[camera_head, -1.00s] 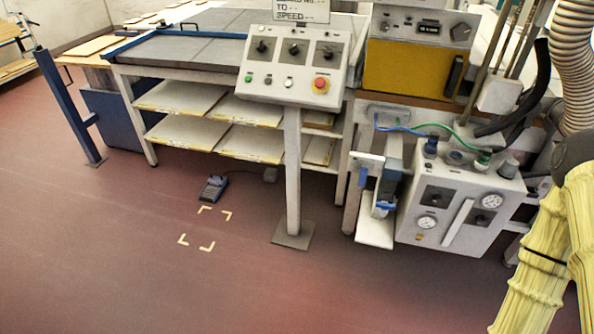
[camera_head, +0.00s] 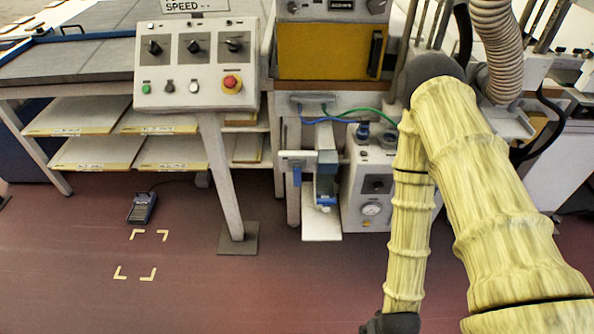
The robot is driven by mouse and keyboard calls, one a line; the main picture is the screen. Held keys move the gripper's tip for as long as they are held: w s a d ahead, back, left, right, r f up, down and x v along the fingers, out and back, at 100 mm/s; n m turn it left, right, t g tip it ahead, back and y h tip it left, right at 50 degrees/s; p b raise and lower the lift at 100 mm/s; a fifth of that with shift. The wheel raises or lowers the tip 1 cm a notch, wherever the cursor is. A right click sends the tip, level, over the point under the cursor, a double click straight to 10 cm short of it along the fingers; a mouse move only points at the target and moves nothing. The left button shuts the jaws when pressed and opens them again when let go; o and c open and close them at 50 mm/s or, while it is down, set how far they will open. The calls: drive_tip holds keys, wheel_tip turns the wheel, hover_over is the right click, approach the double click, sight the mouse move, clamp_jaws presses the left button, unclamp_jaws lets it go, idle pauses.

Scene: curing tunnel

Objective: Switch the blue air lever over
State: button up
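A small blue lever (camera_head: 297,176) hangs down from a pale block on the front of the machine's leg, near the middle of the camera_head view. More blue parts (camera_head: 326,200) show on the small fixture just to its right. I cannot tell for certain which blue part is the air lever. My yellow-sleeved arm fills the right side, to the right of the lever and apart from it. A dark end joint shows at the bottom edge; no gripper fingers show.
A grey control box (camera_head: 372,186) with gauge stands right of the lever, partly hidden by my arm. A push-button panel (camera_head: 195,65) on a post (camera_head: 222,180) stands to the left. A foot pedal (camera_head: 142,208) lies on the floor. The floor in front is clear.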

drive_tip(key=w+a+f+t, duration=0.1)
drive_tip(key=w+a+t, duration=0.35)
drive_tip(key=w, duration=0.75)
drive_tip(key=t+b, duration=0.1)
drive_tip(key=t, duration=1.1)
approach(297, 180)
drive_tip(key=w+p, duration=0.1)
drive_tip(key=w, duration=0.9)
drive_tip(key=shift+w, duration=0.35)
clamp_jaws()
